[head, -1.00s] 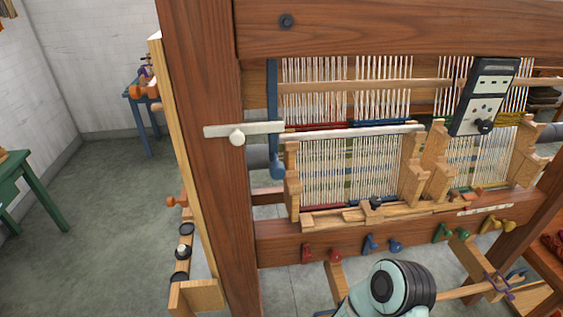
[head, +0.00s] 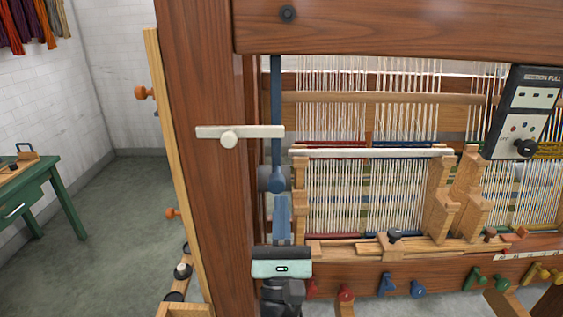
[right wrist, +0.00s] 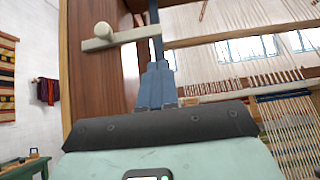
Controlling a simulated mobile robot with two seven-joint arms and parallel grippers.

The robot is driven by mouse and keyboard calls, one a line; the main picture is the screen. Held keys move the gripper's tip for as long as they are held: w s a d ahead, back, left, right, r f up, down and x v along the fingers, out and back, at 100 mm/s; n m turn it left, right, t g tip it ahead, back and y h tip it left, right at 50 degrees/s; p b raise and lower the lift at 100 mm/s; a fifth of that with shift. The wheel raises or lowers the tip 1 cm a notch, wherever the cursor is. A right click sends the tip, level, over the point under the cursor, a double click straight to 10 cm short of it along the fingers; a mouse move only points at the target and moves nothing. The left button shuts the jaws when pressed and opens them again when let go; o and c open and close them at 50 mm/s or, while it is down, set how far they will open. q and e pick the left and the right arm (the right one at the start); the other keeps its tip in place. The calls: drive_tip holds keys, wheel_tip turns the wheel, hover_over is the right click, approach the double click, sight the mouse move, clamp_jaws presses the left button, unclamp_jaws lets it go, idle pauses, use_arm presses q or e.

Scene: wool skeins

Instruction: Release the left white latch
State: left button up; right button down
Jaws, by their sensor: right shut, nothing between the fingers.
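The left white latch (head: 240,132) is a pale bar with a round knob, lying level across the loom's left wooden post. Its right end reaches in front of the blue upright bar (head: 276,105). The latch also shows in the right wrist view (right wrist: 118,39), above and left of the fingers. My right gripper (head: 282,198) points upward with its blue fingers shut and empty. It is below the latch and a little to its right, apart from it. In the right wrist view my right gripper (right wrist: 157,66) overlaps the lower blue bar; contact cannot be told. My left gripper is not in view.
The wooden post (head: 205,220) stands just left of my gripper. Warp threads and the wooden beater frame (head: 440,195) are close on the right. A dark control box (head: 524,112) hangs further right. A green table (head: 45,190) stands far left, with open floor between.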

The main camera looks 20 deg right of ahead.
sight(282, 136)
drive_tip(key=shift+a, duration=0.1)
use_arm(q)
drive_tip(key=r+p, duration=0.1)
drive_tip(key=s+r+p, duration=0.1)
drive_tip(key=p, duration=0.1)
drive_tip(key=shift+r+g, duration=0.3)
use_arm(e)
drive_tip(key=x, duration=1)
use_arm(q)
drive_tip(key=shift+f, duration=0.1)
use_arm(e)
drive_tip(key=shift+r+n, duration=0.1)
drive_tip(key=shift+n, duration=0.2)
